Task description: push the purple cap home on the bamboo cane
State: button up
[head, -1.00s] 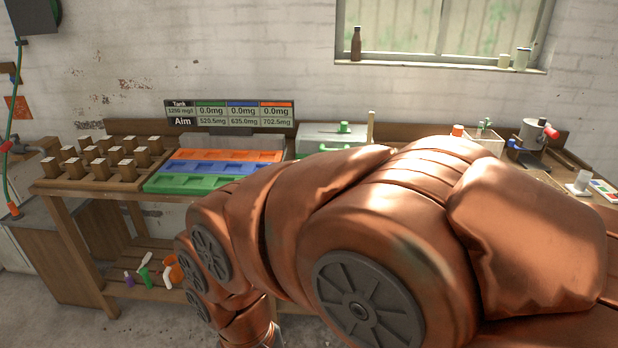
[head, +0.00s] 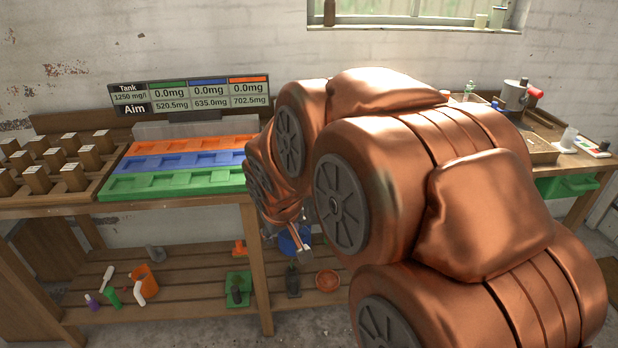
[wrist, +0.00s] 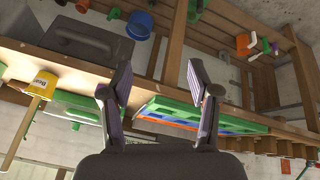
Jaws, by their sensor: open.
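A small purple piece (head: 91,301) sits on the lower shelf at the left in the head view, beside green, white and orange items. It also shows small in the wrist view (wrist: 275,48); I cannot tell whether it is the cap. A tan stick (wrist: 17,136), perhaps the bamboo cane, runs from a yellow labelled pot (wrist: 42,84) at the left of the wrist view. No purple cap is visible on it. My gripper (wrist: 158,80) is open and empty, apart from both. In the head view it is small and partly hidden below my arm (head: 303,250).
The bench holds wooden blocks (head: 73,176), coloured trays (head: 170,182) and a display board (head: 190,96). The lower shelf carries an orange cup (head: 145,277), a green piece (head: 238,287) and a dark bottle (head: 292,280). My arm covers much of the bench's middle.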

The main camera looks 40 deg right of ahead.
jog(key=w+d+f+t+b, duration=0.1)
jog(key=w+d+t+b, duration=0.2)
jog(key=d, duration=0.5)
jog(key=w+d+f+t+b, duration=0.1)
jog(key=w+d+t+b, duration=0.2)
jog(key=d, duration=0.5)
jog(key=w+d+f+t+b, duration=0.2)
jog(key=w+d+t+b, duration=0.1)
jog(key=d, duration=0.5)
jog(key=shift+w+t+h, duration=0.3)
jog(key=shift+w+t, duration=0.6)
jog(key=shift+w, duration=0.45)
jog(key=shift+x, duration=0.9)
jog(key=shift+d+r+x, duration=0.1)
jog(key=shift+d+x, duration=0.05)
jog(key=shift+x, duration=0.85)
jog(key=shift+d+r+x, duration=0.1)
jog(key=shift+d+x, duration=0.05)
jog(key=shift+x, duration=0.85)
jog(key=shift+d+r+x, duration=0.1)
jog(key=shift+d+x, duration=0.05)
jog(key=shift+x, duration=0.8)
jog(key=shift+s, duration=0.1)
jog(key=c, duration=1)
